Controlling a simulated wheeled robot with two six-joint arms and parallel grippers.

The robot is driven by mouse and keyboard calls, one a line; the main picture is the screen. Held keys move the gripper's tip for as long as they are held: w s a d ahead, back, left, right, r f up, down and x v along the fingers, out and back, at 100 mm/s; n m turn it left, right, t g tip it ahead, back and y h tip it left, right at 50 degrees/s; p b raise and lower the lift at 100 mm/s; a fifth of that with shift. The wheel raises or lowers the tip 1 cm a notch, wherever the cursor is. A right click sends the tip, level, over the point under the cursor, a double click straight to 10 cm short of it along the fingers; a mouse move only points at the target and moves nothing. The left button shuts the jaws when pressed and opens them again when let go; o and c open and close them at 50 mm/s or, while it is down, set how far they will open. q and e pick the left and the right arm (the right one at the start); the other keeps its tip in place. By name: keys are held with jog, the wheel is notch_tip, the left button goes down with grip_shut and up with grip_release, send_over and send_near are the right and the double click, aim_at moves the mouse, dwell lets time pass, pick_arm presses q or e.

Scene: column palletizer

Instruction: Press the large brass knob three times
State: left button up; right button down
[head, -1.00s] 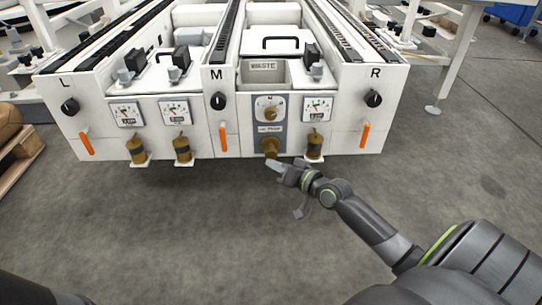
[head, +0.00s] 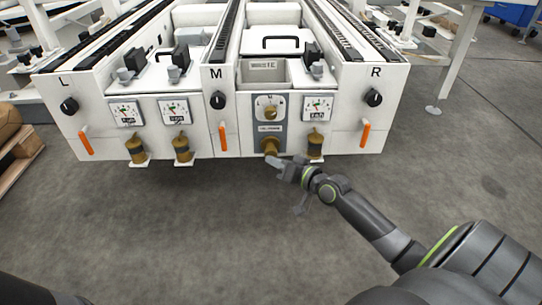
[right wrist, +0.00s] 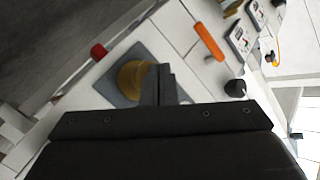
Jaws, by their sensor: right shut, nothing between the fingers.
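The large brass knob (head: 270,145) sticks out of the grey panel on the front of the white machine, below a small dial. My right gripper (head: 273,160) is shut and empty, with its tips at the lower front of the knob. In the right wrist view the knob (right wrist: 132,78) shows on its grey plate, partly hidden behind the shut fingers (right wrist: 160,82). I cannot tell whether the fingers touch it. My left gripper is not in view.
Smaller brass fittings (head: 136,148) stand on the front left, and another (head: 315,145) is close right of the knob. Orange handles (head: 365,133) and black knobs (head: 374,97) are on the same face. The grey floor before the machine is clear.

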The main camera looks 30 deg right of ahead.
jog(key=shift+w+d+b, duration=0.5)
jog(key=shift+w+b, duration=0.05)
jog(key=shift+w, duration=0.25)
dwell(0.7)
jog(key=shift+s+a, duration=0.1)
dwell(0.3)
jog(key=shift+s+a+p, duration=0.35)
jog(key=shift+s+p, duration=0.1)
jog(key=shift+s, duration=0.15)
jog(key=shift+s+a+p, duration=0.35)
jog(key=shift+s+p, duration=0.1)
jog(key=shift+s, duration=0.15)
jog(key=shift+s+a+p, duration=0.3)
jog(key=shift+s+a, duration=0.15)
jog(key=shift+s, duration=0.25)
jog(key=shift+s+a+p, duration=0.35)
jog(key=shift+s+a, duration=0.05)
jog(key=shift+s, duration=0.3)
jog(key=shift+s+a+p, duration=0.3)
jog(key=shift+s+a, duration=0.15)
jog(key=shift+s, duration=0.25)
jog(key=shift+s, duration=0.1)
dwell(2.6)
